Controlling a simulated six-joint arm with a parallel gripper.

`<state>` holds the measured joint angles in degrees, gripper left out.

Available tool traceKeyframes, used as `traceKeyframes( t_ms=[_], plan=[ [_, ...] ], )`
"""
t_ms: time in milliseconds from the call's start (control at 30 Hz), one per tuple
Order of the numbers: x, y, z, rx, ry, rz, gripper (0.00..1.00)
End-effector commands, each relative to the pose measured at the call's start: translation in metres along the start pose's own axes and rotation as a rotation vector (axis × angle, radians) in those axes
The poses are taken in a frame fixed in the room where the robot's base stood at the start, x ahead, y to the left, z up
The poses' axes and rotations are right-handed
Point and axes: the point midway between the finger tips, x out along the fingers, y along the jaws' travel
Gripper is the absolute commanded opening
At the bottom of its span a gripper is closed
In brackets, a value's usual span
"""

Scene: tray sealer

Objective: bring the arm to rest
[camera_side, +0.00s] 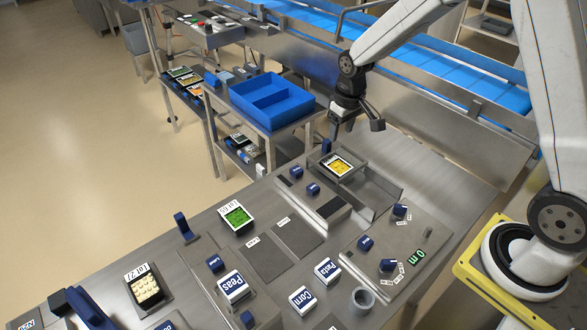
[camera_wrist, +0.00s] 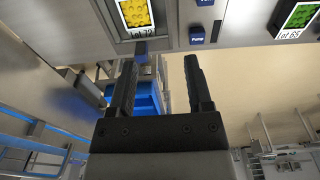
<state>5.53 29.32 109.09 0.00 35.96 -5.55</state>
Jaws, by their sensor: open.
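My gripper (camera_side: 356,124) hangs in the air at the end of my arm, above the far side of the steel table (camera_side: 425,165). Its two fingers are apart with nothing between them. In the wrist view my gripper (camera_wrist: 161,68) also shows open and empty. A tray with yellow contents (camera_side: 337,166) sits in the sealer station below and slightly left of my gripper in the side view. That tray also shows at the top of the wrist view (camera_wrist: 136,13), labelled Lot 72.
A tray with green contents (camera_side: 236,216) and a tray with pale round pieces (camera_side: 146,291) lie on the table. A blue divided bin (camera_side: 271,101) and a blue conveyor (camera_side: 425,62) are behind.

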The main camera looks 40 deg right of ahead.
Motion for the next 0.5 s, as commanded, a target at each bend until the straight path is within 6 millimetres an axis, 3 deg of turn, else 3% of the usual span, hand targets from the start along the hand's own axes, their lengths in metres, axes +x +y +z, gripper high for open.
traceKeyframes(
  t_ms=[200,500],
  plan=[
    [-0.022,-0.018,0.047,-0.001,0.044,0.000,0.65],
    [-0.038,-0.035,0.117,0.000,0.102,-0.005,0.65]
  ],
)
